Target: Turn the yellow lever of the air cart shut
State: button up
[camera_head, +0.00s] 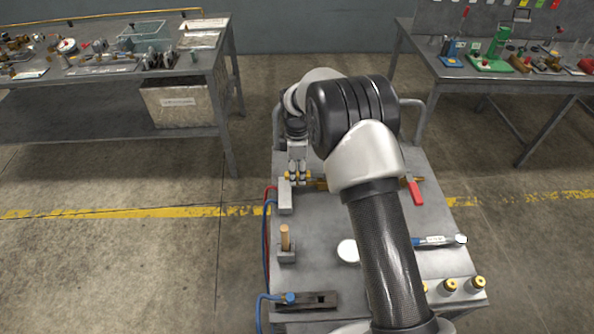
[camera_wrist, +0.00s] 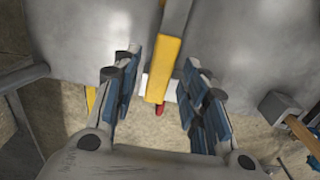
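The yellow lever (camera_wrist: 164,70) shows as a flat yellow bar on a grey metal stem (camera_wrist: 177,14) in the wrist view. My gripper (camera_wrist: 162,58) is open, with one finger on each side of the lever and a visible gap on both sides. In the head view my gripper (camera_head: 298,178) points down over the far left part of the grey air cart (camera_head: 320,220). Small yellow parts show beside its fingertips there, but I cannot make out the lever's shape. My arm hides much of the cart's middle.
On the cart are a red handle (camera_head: 414,192), a wooden peg (camera_head: 284,238) in a block, a white disc (camera_head: 347,251) and several brass-topped fittings (camera_head: 450,286). Red and blue hoses (camera_head: 267,235) run along its left edge. Cluttered benches stand behind at left (camera_head: 215,70) and right (camera_head: 425,65).

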jog(key=shift+c, duration=0.6)
grip_shut()
